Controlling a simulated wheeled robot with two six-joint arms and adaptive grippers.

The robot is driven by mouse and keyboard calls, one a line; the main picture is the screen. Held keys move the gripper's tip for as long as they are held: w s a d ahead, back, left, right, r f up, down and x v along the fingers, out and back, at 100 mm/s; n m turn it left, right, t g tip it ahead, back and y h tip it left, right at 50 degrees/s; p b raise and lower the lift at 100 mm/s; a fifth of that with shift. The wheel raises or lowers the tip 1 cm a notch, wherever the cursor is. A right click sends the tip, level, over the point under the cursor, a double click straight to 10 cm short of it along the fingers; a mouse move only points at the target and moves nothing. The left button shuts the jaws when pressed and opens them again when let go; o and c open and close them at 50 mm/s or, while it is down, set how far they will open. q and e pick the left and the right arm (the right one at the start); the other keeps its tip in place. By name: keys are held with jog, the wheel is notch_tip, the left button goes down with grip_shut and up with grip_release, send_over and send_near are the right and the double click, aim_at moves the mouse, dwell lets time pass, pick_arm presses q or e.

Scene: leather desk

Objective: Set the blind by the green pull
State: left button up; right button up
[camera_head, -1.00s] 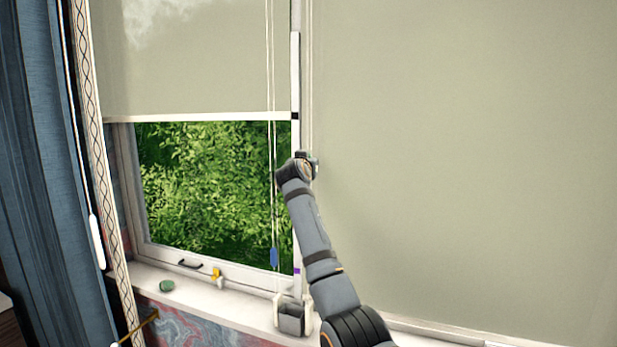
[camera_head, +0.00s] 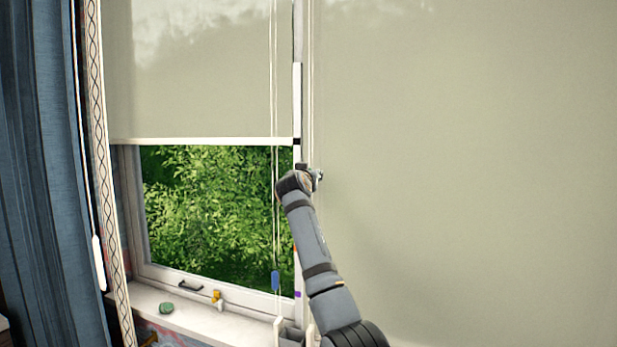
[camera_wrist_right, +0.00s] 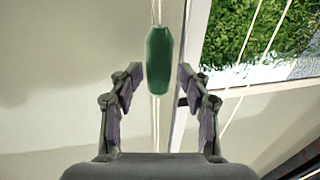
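The green pull (camera_wrist_right: 159,60) hangs on a pale cord in the right wrist view, upright between the fingertips. My right gripper (camera_wrist_right: 159,80) is open, with a finger on each side and gaps to the pull. In the head view my right gripper (camera_head: 314,178) is by the cords at the window post, and the green pull is hidden there. The left blind (camera_head: 200,90) is partly lowered, its bottom bar level with a black mark (camera_head: 296,141) on a white strip. The right blind (camera_head: 460,170) covers its window as far as I see. My left gripper is out of view.
A blue pull (camera_head: 275,281) hangs on cords left of my arm. The strip also has a purple mark (camera_head: 297,295). A yellow object (camera_head: 217,298) and a green object (camera_head: 166,308) are at the sill (camera_head: 190,317). A blue curtain (camera_head: 40,180) hangs left.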

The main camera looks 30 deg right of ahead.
jog(key=shift+w+d+f, duration=0.25)
jog(key=shift+f, duration=0.05)
jog(key=v, duration=1.2)
jog(key=shift+a, duration=0.2)
jog(key=shift+s+r, duration=0.1)
jog(key=shift+r, duration=0.05)
